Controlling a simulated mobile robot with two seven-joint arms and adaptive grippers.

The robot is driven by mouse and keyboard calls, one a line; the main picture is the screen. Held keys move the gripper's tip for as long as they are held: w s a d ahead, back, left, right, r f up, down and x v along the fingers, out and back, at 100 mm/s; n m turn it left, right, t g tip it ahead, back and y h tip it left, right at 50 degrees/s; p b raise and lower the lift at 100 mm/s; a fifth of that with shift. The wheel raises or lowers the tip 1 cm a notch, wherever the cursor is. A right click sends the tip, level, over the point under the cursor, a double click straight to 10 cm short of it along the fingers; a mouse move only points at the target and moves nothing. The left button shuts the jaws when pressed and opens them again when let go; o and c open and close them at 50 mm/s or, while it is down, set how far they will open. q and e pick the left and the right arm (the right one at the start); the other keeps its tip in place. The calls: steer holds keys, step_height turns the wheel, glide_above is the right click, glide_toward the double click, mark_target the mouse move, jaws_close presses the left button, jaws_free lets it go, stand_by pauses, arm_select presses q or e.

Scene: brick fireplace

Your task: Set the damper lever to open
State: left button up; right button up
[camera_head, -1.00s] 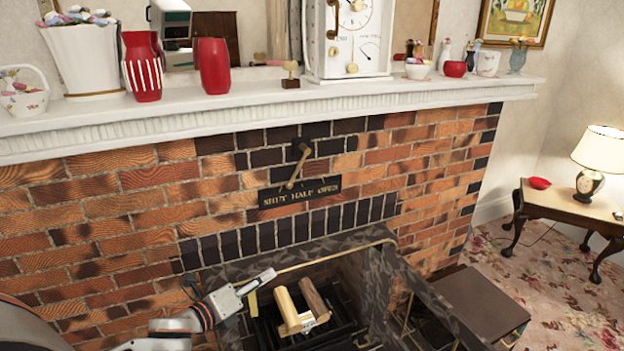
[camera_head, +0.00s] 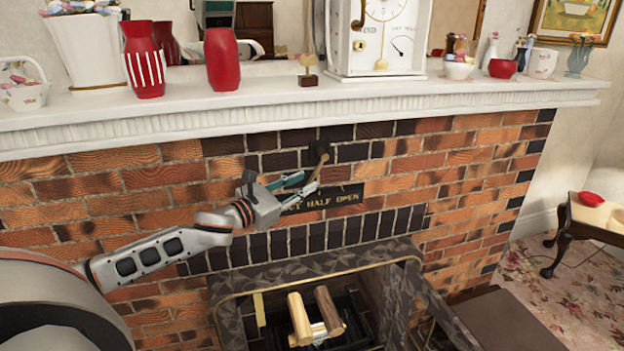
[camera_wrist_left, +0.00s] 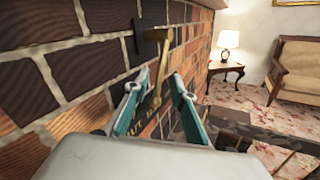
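The brass damper lever (camera_head: 320,162) hangs from its pivot on the brick wall and slants down to the left. Its lower end is hidden by my left gripper in the head view. My left gripper (camera_head: 306,184) is open at the lever's lower part. In the left wrist view, the lever (camera_wrist_left: 160,72) shows in the gap between the two teal fingers (camera_wrist_left: 157,100); I cannot tell whether either touches it. My right gripper is not in view.
A side table (camera_head: 590,215) stands far right.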

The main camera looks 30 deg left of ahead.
mark_target(310, 180)
arm_select(q)
steer(key=shift+w+d, duration=0.2)
steer(key=shift+w, duration=0.8)
steer(key=shift+w+d, duration=0.15)
steer(key=shift+w, duration=0.8)
jaws_close()
